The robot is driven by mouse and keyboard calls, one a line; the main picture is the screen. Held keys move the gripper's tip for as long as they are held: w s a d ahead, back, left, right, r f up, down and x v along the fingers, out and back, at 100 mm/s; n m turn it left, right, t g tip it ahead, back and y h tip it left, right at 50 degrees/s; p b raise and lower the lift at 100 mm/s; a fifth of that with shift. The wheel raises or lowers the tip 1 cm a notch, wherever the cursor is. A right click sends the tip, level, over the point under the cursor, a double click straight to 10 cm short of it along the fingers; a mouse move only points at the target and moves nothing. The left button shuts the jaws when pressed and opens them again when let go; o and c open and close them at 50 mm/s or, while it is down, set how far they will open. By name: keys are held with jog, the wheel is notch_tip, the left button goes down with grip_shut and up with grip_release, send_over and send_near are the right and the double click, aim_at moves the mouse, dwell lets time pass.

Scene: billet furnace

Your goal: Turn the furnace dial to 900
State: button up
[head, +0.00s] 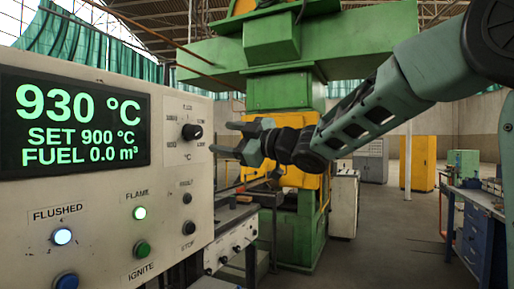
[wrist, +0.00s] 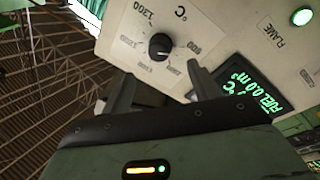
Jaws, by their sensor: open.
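The furnace dial is a round black knob (head: 192,131) on the pale control panel; it also shows in the wrist view (wrist: 159,46). The black display (head: 75,122) reads 930 °C, SET 900 °C and FUEL 0.0 m³ in green. My gripper (head: 226,139) is open and empty, a short way to the right of the knob, facing the panel. In the wrist view its two fingers (wrist: 160,76) are apart, with the knob beyond and between their tips, not touching it.
The FLUSHED lamp (head: 62,236) and FLAME lamp (head: 139,213) are lit. Below are a blue button (head: 66,281) and the green IGNITE button (head: 142,248). Two small black controls sit below the dial. A green press (head: 285,100) stands behind; a blue workbench (head: 480,225) is at right.

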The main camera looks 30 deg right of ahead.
jog(key=b+v, duration=0.1)
jog(key=v, duration=0.7)
jog(key=shift+s+d, duration=0.15)
jog(key=shift+s, duration=0.15)
jog(key=shift+f, duration=0.1)
jog(key=w+a+f+m+g+h, duration=0.15)
jog(key=a+f+m+h, duration=0.35)
jog(key=f, duration=0.5)
jog(key=s+a+f+m+g+h, duration=0.1)
jog(key=s+a+f+m+g, duration=0.2)
jog(key=f, duration=0.4)
jog(key=s+a+f+g+h, duration=0.1)
jog(key=s+a+f+g, duration=0.25)
jog(key=f, duration=0.35)
jog(key=s+a+f+g+h, duration=0.1)
jog(key=s+f+g, duration=0.3)
jog(key=s, duration=0.7)
jog(key=s+a+f+g+h, duration=0.1)
jog(key=s+a+f+g, duration=0.2)
jog(key=s+f, duration=0.5)
jog(key=s+g, duration=0.1)
jog(key=s, duration=0.2)
jog(key=shift+s+f+h, duration=0.2)
jog(key=shift+s+h, duration=0.1)
jog(key=shift+s, duration=0.1)
